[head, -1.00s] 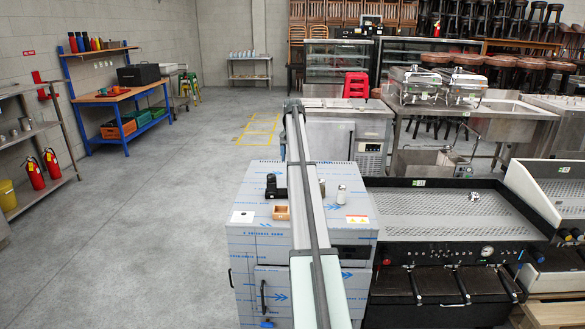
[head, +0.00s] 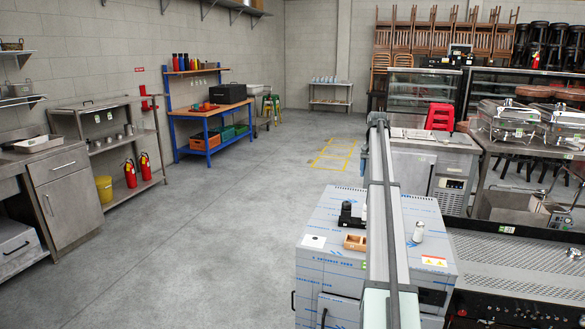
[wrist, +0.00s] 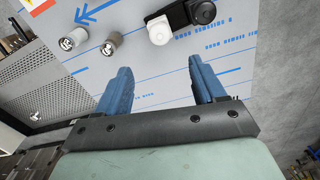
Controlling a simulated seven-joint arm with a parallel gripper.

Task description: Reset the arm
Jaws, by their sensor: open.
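My gripper (wrist: 160,84) is open and empty, its two blue fingers wide apart in the wrist view. It hangs above the blue-printed steel top of a cabinet (wrist: 150,75), with nothing between the fingers. In the head view my arm stretches forward over this cabinet (head: 325,262), and the gripper cannot be made out there.
A perforated griddle (head: 520,262) stands to the right. Open grey floor (head: 225,240) lies to the left, beyond it a blue workbench (head: 208,112).

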